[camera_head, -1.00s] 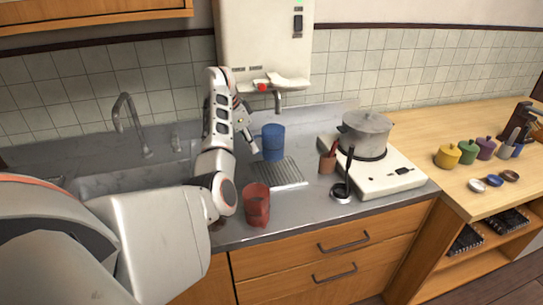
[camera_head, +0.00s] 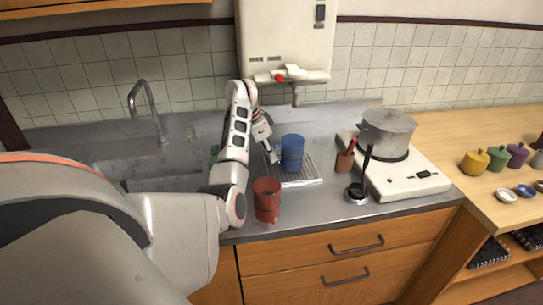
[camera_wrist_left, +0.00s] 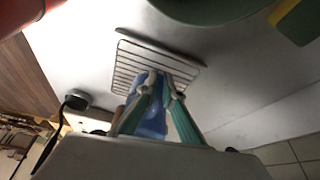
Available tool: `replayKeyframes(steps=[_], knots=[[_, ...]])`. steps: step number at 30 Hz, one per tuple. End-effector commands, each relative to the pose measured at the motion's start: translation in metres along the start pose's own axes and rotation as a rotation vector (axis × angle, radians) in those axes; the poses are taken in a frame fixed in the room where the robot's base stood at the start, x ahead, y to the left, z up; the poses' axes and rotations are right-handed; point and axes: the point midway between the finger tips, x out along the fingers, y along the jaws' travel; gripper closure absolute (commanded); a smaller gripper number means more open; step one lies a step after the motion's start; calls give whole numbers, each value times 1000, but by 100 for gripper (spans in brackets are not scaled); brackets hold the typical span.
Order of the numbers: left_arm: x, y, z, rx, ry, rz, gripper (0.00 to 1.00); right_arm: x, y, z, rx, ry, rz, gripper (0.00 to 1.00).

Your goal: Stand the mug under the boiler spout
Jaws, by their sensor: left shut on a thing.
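The blue mug (camera_head: 292,155) is upright over the wire drip rack (camera_head: 308,179), below the boiler spout (camera_head: 295,97), with a gap between its rim and the spout. I cannot tell whether its base touches the rack. My left gripper (camera_head: 274,155) comes in from the left and is shut on the mug's near-left side. In the left wrist view the teal fingers (camera_wrist_left: 164,98) close around part of the blue mug (camera_wrist_left: 153,122), with the rack (camera_wrist_left: 135,68) beyond. The white boiler (camera_head: 285,40) hangs on the tiled wall. My right gripper is not in view.
A red cup (camera_head: 267,200) stands on the counter in front of the rack, close to my left arm. The sink (camera_head: 150,168) lies left.

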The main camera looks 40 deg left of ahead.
Motion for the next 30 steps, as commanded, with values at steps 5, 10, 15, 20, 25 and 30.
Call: replayKeyframes(steps=[5,10,15,20,25,30], knots=[[2,0,0,0,0,0,76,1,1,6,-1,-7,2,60],[2,0,0,0,1,0,76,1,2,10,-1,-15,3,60],[1,0,0,0,0,0,76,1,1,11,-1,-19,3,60],[-10,-1,0,-1,0,-2,76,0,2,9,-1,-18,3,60],[-40,-1,-1,0,0,-5,76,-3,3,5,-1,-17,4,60],[-75,-2,-1,-2,1,-5,76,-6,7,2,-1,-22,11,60]])
